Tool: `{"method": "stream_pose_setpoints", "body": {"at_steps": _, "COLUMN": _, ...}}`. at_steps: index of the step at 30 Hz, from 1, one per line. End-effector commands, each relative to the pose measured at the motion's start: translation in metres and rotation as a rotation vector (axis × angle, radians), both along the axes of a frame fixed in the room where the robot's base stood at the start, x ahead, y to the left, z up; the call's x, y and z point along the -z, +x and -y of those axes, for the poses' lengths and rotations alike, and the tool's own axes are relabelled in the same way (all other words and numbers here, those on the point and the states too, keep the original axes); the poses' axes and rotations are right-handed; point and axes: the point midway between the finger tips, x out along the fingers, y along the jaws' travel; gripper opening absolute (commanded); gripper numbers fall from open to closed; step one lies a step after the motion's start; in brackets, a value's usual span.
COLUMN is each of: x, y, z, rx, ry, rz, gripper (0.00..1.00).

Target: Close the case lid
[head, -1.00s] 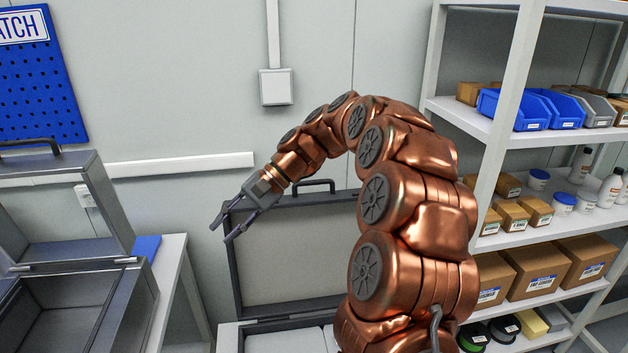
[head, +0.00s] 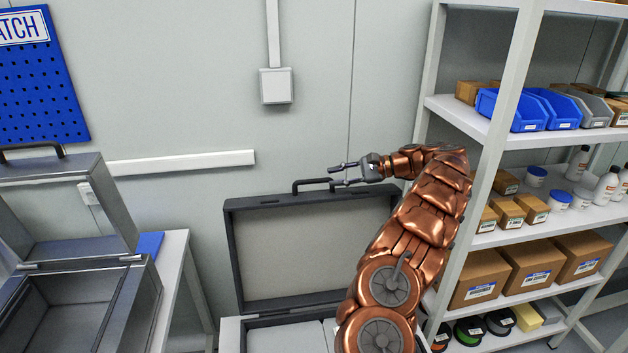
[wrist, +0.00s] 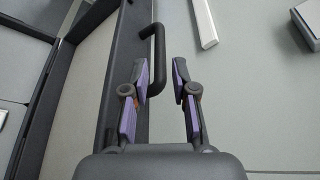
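The case (head: 232,262) stands with its lid (head: 310,254) raised upright, its pale inner side facing me. A dark handle (head: 312,183) sits on the lid's top edge. My gripper (head: 333,174) is open at the lid's top edge, just right of the handle in the head view. In the wrist view the handle (wrist: 154,62) lies ahead of my open gripper (wrist: 163,72), and its end reaches close to the left finger. I cannot tell whether they touch. My arm hides the right part of the lid and the case's lower right.
A shelf rack (head: 495,140) with blue bins and cartons stands close on the right. The wall behind carries a grey box (head: 276,86).

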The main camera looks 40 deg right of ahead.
Motion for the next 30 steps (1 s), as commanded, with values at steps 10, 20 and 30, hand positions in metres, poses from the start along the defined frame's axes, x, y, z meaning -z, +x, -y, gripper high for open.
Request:
{"method": "stream_pose_setpoints", "body": {"at_steps": 10, "x": 0.005, "y": 0.010, "z": -0.006, "rx": 0.010, "ry": 0.005, "rz": 0.000, "gripper": 0.27}}
{"method": "stream_pose_setpoints", "body": {"at_steps": 20, "x": 0.018, "y": 0.038, "z": -0.037, "rx": 0.013, "ry": 0.006, "rz": -0.002, "gripper": 0.27}}
{"method": "stream_pose_setpoints", "body": {"at_steps": 30, "x": 0.024, "y": 0.048, "z": -0.048, "rx": 0.013, "ry": 0.004, "rz": -0.002, "gripper": 0.27}}
